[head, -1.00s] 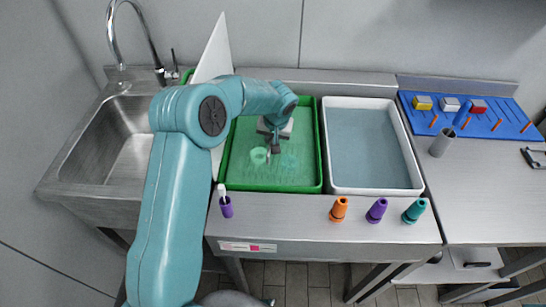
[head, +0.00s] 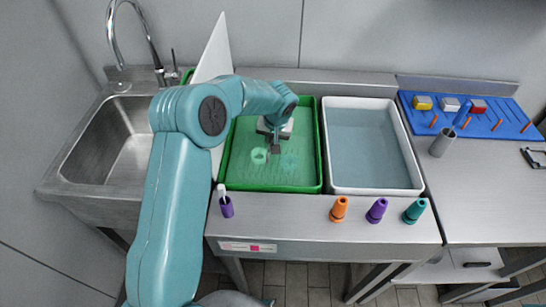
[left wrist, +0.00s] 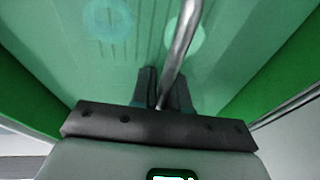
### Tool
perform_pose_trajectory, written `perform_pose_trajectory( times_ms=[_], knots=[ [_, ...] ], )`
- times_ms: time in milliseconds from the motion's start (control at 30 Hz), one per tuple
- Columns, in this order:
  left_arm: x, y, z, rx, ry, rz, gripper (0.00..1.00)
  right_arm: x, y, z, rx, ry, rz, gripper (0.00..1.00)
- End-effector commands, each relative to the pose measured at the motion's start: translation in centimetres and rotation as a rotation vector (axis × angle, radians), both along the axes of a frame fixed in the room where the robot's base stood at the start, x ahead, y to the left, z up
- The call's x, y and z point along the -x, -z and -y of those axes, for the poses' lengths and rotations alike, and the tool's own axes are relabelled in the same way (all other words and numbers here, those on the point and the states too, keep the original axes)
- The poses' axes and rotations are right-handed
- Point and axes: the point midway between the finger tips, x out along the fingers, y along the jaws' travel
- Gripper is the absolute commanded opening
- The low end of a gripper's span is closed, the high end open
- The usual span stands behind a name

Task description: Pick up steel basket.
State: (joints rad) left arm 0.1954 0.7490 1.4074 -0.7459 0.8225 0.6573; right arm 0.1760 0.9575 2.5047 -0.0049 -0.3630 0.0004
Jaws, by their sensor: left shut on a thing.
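My left gripper (head: 275,150) reaches down into the green tray (head: 224,170), over its pale green water. In the left wrist view its dark fingers (left wrist: 153,90) are shut on a bent steel bar (left wrist: 183,40), which looks like the handle of the steel basket. The rest of the basket is hard to make out; thin dark lines show under the water. My right gripper is not in view.
A white tray (head: 408,150) of water stands right of the green one. A sink (head: 105,140) lies left. A white panel (head: 216,55) stands behind my arm.

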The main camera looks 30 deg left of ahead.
Motion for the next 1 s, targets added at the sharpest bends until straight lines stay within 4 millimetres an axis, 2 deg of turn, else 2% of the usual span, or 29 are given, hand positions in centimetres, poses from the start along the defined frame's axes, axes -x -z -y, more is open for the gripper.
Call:
perform_pose_trajectory(
  times_ms=[433, 600, 667, 767, 1000],
  knots=[
    [0.0, -0.1, 0.0, 0.001, -0.001, 0.001, 0.0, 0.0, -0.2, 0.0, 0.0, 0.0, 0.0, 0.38],
    [0.0, -1.0, 0.0, 0.0, -0.001, 0.0, 0.0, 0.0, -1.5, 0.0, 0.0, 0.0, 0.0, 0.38],
    [-0.1, -1.5, 0.0, -0.002, -0.001, 0.005, 0.0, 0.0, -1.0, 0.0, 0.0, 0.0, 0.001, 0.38],
    [-0.1, -3.8, 0.0, -0.001, 0.0, 0.008, 0.0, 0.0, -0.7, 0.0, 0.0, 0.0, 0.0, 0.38],
    [-0.2, -11.7, 0.0, -0.001, -0.001, 0.01, 0.0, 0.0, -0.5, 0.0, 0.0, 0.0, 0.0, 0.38]
  ],
)
